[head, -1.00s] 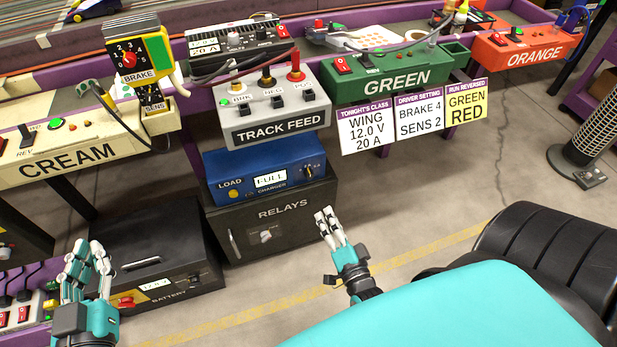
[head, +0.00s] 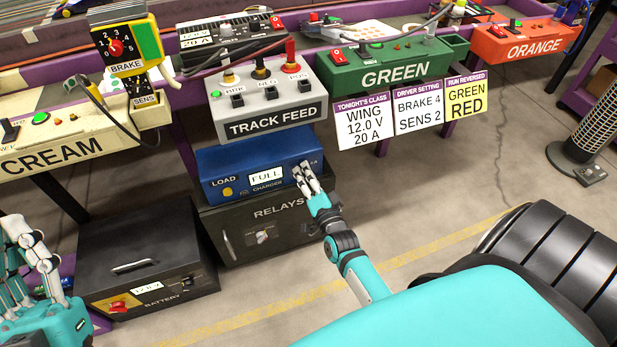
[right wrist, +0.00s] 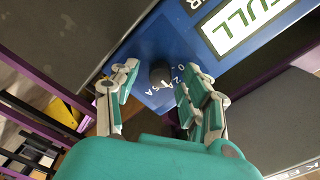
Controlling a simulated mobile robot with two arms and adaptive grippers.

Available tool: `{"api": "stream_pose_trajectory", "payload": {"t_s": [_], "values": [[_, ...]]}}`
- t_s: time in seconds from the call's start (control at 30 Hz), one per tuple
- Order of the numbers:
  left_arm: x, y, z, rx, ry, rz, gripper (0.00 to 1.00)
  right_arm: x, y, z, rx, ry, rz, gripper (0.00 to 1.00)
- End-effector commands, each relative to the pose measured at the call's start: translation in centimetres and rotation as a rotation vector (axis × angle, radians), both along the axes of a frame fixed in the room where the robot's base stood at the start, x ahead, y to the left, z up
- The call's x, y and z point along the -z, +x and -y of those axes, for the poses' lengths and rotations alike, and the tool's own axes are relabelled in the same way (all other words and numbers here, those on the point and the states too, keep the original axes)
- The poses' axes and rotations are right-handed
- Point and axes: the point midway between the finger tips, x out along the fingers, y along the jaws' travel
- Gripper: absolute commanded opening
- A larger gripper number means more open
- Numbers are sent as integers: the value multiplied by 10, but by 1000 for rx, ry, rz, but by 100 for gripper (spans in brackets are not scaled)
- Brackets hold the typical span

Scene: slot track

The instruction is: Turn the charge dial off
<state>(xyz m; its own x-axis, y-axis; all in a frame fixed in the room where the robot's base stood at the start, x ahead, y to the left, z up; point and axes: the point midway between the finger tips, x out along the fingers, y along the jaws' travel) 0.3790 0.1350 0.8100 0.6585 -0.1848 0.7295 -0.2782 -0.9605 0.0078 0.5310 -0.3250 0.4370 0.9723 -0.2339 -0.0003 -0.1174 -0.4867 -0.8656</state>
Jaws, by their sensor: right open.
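The blue charger (head: 232,186) sits on the relays box, with a display reading FULL (head: 266,175), a yellow LOAD button and a dial near its right end. In the head view my right gripper (head: 306,177) is at the right end of the charger front and hides the dial. In the right wrist view the dark dial (right wrist: 161,76) lies between the open fingers of my right gripper (right wrist: 155,88), with scale marks beside it. I cannot tell if either finger touches it. My left gripper (head: 28,258) is at the lower left, away from the charger; its finger opening is unclear.
The dark RELAYS box (head: 285,235) is below the charger and the TRACK FEED box (head: 268,95) above it. A BATTERY box (head: 150,262) stands on the floor at left. Setting cards (head: 418,110) hang at right. Floor in front of the relays box is clear.

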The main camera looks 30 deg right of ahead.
Motion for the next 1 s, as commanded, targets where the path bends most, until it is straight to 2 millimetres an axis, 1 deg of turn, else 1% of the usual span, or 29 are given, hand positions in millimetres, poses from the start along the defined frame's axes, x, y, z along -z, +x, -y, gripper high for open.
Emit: {"api": "stream_pose_trajectory", "payload": {"t_s": [0.13, 0.17, 0.5, 0.77, 0.93, 1.0], "values": [[0, 0, 0, 0, 0, -1, 0, 0, 0, 0, 0, 0, 0, 47], [0, 0, 0, 0, 0, -1, 0, 0, 0, 0, 0, 0, 0, 44], [0, 0, 0, 0, 1, -2, 0, 0, 0, 0, 0, 0, 0, 0], [1, 3, 1, -1, 6, -18, 0, -1, 0, 0, -1, -13, -4, 0], [17, 18, 2, -9, 41, -144, 0, -2, 0, 0, -1, -65, -17, 0], [27, 27, 3, -13, 64, -221, 0, -2, 0, 0, 0, -103, -26, 0]]}}
